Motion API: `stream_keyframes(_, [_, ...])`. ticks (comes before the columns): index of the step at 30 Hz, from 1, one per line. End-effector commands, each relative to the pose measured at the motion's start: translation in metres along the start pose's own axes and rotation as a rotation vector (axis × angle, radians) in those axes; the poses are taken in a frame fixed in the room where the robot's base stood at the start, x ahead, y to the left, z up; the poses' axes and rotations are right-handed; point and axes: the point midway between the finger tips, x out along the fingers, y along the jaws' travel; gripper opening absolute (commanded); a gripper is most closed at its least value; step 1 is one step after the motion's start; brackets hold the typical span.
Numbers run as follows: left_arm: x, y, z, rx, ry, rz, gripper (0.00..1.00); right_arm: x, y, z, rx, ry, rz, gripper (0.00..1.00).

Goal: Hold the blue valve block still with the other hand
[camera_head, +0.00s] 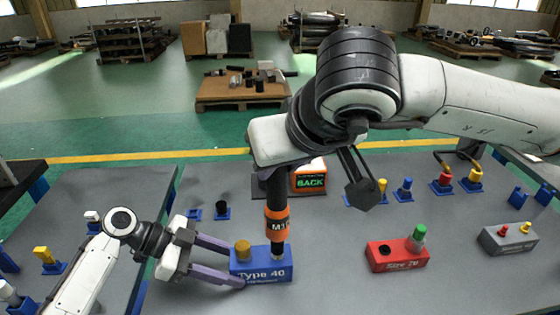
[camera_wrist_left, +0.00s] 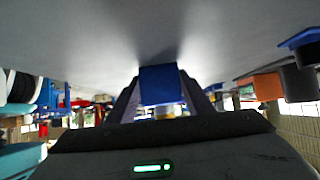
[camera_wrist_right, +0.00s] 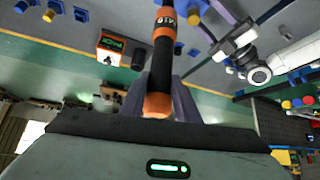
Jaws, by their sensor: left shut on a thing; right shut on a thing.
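The blue valve block (camera_head: 262,277), marked "Type 40", sits on the grey table with a brass-coloured knob (camera_head: 243,249) on its left part. My left gripper (camera_head: 240,266) is shut on the block's left end, one finger on the far side and one on the near side. The block also shows between the fingers in the left wrist view (camera_wrist_left: 160,85). My right gripper (camera_wrist_right: 157,100) is shut on a black tool with an orange band (camera_head: 277,225). The tool points down and its lower end meets the block's right part; the exact contact is hidden.
A red block (camera_head: 397,258) with a green-topped knob stands to the right, and a grey block (camera_head: 508,240) farther right. An orange-fronted box marked "BACK" (camera_head: 310,178) stands behind. Several small blue stands line the back. The table between the blue and red blocks is clear.

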Motion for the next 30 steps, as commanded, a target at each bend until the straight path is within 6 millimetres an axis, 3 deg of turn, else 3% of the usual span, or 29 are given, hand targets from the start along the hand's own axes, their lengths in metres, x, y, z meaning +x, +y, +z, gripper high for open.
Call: stream_keyframes(30, [0.0000, 0.0003, -0.0019, 0.001, 0.003, 0.002, 0.16, 0.0086, 0.0000, 0.0058, 0.002, 0.010, -0.001, 0.00])
